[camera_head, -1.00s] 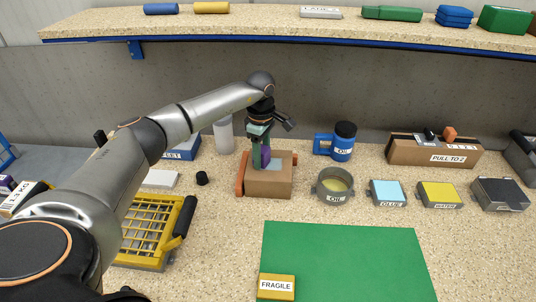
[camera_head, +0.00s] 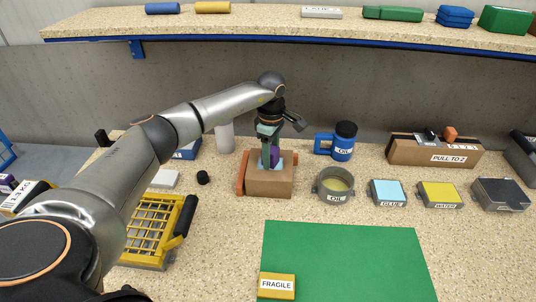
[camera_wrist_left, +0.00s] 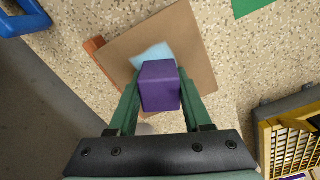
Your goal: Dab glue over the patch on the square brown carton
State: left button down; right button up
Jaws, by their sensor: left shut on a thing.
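The square brown carton (camera_head: 269,183) stands on the speckled bench, and it shows from above in the left wrist view (camera_wrist_left: 190,35). A pale blue patch (camera_wrist_left: 152,53) lies on its top, partly hidden by what I hold. My left gripper (camera_head: 271,156) is shut on a purple block (camera_wrist_left: 160,86) and is over the carton top. The block's lower end is at or just above the patch; I cannot tell whether it touches. A shallow box with a light blue top labelled GLUE (camera_head: 387,192) stands to the right. My right gripper is not in view.
An orange piece (camera_head: 242,173) stands against the carton's left side. A pot labelled OIL (camera_head: 333,186) is close on its right, with a blue mug (camera_head: 337,142) behind. A yellow crate (camera_head: 154,225) is at left. A green mat (camera_head: 345,255) lies in front.

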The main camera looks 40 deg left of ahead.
pick_arm(q)
jog(key=shift+d+f, duration=0.25)
notch_tip(320, 180, up, 6)
jog(key=p, duration=0.4)
jog(key=shift+w+a+r+p, duration=0.1)
jog(key=shift+r+p, duration=0.05)
jog(key=shift+p, duration=0.2)
